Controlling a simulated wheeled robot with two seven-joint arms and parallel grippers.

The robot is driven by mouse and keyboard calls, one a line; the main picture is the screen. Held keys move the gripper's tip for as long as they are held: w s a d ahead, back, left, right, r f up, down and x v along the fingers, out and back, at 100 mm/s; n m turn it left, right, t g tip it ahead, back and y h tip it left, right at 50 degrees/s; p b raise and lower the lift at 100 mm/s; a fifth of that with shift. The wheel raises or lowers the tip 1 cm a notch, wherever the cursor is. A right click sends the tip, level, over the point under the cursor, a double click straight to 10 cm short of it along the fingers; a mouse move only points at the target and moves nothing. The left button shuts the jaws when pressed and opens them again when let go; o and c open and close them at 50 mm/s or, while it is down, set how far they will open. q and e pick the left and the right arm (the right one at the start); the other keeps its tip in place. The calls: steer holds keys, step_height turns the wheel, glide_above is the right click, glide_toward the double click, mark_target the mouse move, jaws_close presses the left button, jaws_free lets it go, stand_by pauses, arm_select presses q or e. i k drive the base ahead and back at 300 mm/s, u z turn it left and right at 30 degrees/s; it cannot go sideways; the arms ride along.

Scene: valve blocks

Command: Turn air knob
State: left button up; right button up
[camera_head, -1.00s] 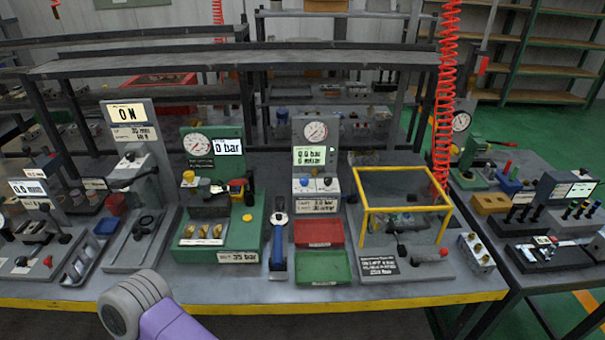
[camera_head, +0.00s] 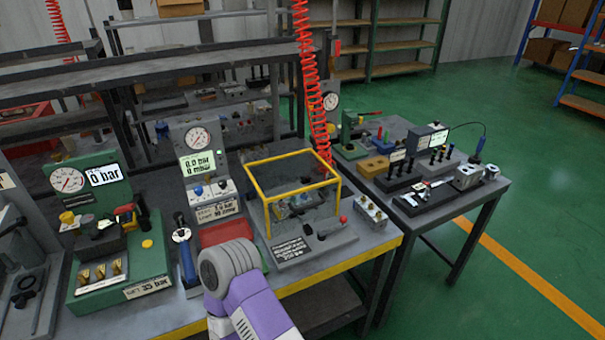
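A grey test stand (camera_head: 197,165) stands on the bench left of centre. It carries a round gauge (camera_head: 199,138) and a display (camera_head: 197,162) reading about 0.0 bar. Below the display are a blue knob (camera_head: 198,191) and a second, darker knob (camera_head: 222,186); which of them is the air knob I cannot tell. A grey and purple link of my arm (camera_head: 235,280) rises from the bottom edge in front of the bench. Neither of my grippers shows.
A yellow-framed cage (camera_head: 293,160) stands right of the test stand. A green valve station (camera_head: 112,220) is on the left, with a blue-handled tool (camera_head: 185,250) beside it. A red hose (camera_head: 309,80) hangs behind. Green floor (camera_head: 480,280) is open to the right.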

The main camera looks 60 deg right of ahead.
mark_target(222, 184)
steer(key=z, duration=2.05)
